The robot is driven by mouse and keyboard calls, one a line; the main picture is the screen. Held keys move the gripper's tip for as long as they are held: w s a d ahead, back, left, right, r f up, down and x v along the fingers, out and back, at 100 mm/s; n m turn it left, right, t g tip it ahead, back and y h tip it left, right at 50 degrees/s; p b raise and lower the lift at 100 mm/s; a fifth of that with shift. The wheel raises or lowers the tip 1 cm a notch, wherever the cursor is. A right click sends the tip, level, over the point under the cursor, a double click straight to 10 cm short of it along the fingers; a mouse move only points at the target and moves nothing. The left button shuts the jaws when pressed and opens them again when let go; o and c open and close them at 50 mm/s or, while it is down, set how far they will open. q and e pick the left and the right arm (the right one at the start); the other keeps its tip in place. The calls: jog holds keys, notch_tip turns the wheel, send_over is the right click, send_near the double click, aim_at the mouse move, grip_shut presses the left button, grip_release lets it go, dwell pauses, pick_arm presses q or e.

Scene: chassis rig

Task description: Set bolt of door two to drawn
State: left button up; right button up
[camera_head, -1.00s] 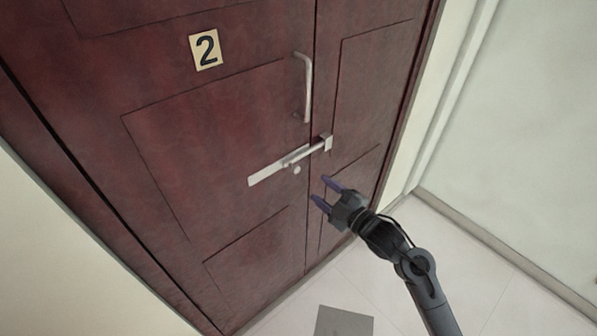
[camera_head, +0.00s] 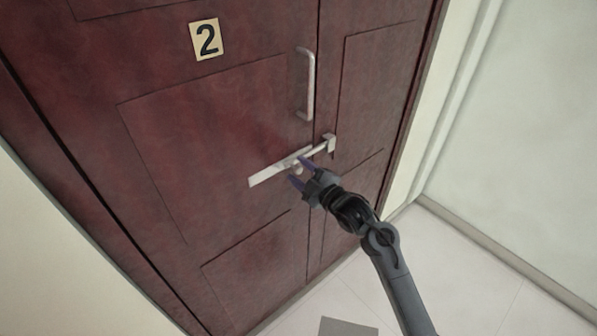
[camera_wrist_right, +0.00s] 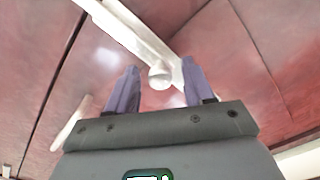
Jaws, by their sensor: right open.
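Door two is dark red wood with a number 2 plate (camera_head: 207,40). Its silver bolt (camera_head: 275,172) lies on a long pale plate, and the rod reaches across the door gap to the keeper (camera_head: 329,142) on the right leaf. My right gripper (camera_head: 299,171) is open at the bolt, below its middle. In the right wrist view the round bolt knob (camera_wrist_right: 160,76) shows between the two purple fingertips (camera_wrist_right: 159,68), with space on either side. Whether the fingers reach around it in depth is hard to tell. My left gripper is not in view.
A vertical pull handle (camera_head: 309,84) stands on the door just above the bolt, near the gap. A grey floor plate (camera_head: 346,327) lies at the bottom. A pale wall (camera_head: 530,130) is on the right, with open floor below.

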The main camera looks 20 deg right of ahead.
jog(key=shift+w+a, duration=0.2)
jog(key=shift+w, duration=0.25)
grip_shut()
jog(key=s+a+p, duration=0.1)
jog(key=a, duration=0.1)
jog(key=s+a+p, duration=0.1)
jog(key=a, duration=0.2)
jog(key=s+a, duration=0.1)
jog(key=a, duration=0.2)
jog(key=shift+a+p, duration=0.2)
jog(key=shift+p, duration=0.2)
